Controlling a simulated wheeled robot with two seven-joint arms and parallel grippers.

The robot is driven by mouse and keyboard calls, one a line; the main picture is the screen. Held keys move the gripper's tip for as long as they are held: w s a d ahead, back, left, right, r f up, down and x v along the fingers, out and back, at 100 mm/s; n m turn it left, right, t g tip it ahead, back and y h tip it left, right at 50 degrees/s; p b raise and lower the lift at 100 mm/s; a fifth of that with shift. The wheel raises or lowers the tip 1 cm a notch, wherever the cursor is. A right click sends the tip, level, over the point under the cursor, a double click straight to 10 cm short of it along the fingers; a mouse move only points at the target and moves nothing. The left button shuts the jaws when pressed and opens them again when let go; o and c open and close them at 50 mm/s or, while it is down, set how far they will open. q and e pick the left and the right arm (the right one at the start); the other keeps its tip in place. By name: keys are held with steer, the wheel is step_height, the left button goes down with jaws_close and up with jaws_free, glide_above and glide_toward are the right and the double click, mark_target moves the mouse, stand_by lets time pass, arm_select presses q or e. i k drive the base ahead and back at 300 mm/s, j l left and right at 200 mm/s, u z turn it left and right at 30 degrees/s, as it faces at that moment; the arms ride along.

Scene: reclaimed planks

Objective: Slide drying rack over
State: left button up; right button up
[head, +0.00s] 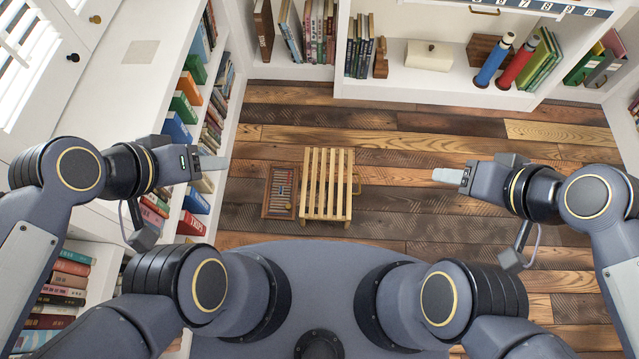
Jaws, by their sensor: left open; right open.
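The wooden slatted drying rack (327,184) stands on the plank floor, in front of my base and near the middle of the head view. A small handle-like loop shows at its right side. My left gripper (213,163) is open and empty, to the left of the rack and apart from it. My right gripper (447,175) is open and empty, to the right of the rack and apart from it. Both grippers appear to be above floor level.
A brown wooden tray-like frame (279,191) lies on the floor close against the rack's left side. White bookshelves with books (187,112) line the left, and a white shelf unit (432,86) stands at the back. The plank floor (400,215) right of the rack is clear.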

mark_target(310, 216)
steer(key=i+l+u, duration=0.15)
steer(key=l, duration=0.4)
steer(key=i+l+u, duration=0.15)
steer(key=l, duration=0.4)
steer(key=i+l+u, duration=0.15)
steer(key=l, duration=0.45)
steer(key=i+l+u, duration=0.15)
steer(key=l, duration=0.45)
steer(key=i+l+u, duration=0.15)
steer(key=l, duration=0.45)
